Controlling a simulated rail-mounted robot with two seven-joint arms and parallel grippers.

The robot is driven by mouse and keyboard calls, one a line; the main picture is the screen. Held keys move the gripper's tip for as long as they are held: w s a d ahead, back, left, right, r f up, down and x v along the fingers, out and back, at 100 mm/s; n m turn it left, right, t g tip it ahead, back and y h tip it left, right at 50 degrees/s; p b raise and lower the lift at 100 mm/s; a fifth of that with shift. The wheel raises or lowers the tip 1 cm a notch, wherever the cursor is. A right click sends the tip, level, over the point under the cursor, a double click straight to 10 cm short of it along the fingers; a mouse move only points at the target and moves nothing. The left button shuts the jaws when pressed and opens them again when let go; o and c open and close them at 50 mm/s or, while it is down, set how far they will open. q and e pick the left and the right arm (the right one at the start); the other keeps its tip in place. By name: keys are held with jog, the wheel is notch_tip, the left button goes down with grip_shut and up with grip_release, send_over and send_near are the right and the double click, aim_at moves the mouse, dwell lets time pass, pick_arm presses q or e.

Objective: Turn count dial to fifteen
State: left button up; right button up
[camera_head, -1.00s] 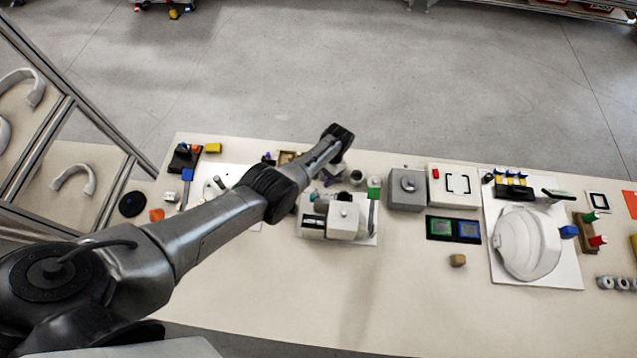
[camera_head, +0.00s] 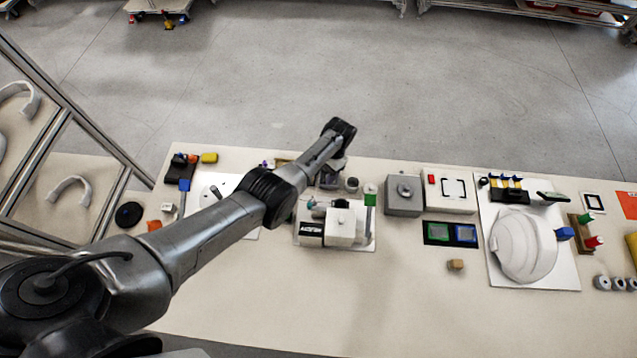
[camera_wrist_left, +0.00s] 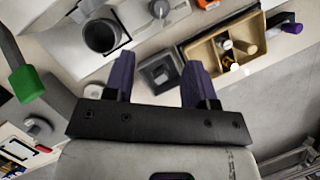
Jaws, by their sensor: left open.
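A grey box with a round knob on top (camera_head: 404,195) stands right of my left arm; a matching knob (camera_wrist_left: 39,127) shows at the left of the left wrist view. No numbers are readable, so I cannot tell whether this is the count dial. My left gripper (camera_wrist_left: 159,61) has two purple fingers spread apart with nothing held. In the head view the gripper is mostly hidden behind my forearm. My right gripper is not in view.
A wooden tray with small parts (camera_wrist_left: 225,52) and a grey cup (camera_wrist_left: 103,36) lie near the gripper. A green-topped post (camera_head: 370,195) rises beside the white block (camera_head: 340,228). A white helmet shell (camera_head: 525,245) stands right. The front tabletop is mostly clear.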

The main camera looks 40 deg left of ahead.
pick_arm(q)
jog(key=a+f+n+y+b, duration=0.1)
jog(key=a+f+b, duration=0.35)
jog(key=a, duration=0.45)
jog(key=a+r+y+b, duration=0.25)
jog(key=a+b, duration=0.35)
jog(key=a, duration=0.8)
jog(key=n+t+h+b, duration=0.2)
jog(key=n+h+b, duration=0.2)
jog(key=n+h, duration=0.3)
send_near(312, 201)
notch_tip(312, 201, up, 4)
jog(key=a, duration=0.2)
jog(key=n, duration=0.4)
jog(key=shift+h, duration=0.35)
jog(key=x, duration=0.4)
jog(key=b+x, duration=0.1)
jog(key=x, duration=0.4)
jog(key=b+x, duration=0.1)
jog(key=x, duration=0.4)
jog(key=shift+w, duration=0.35)
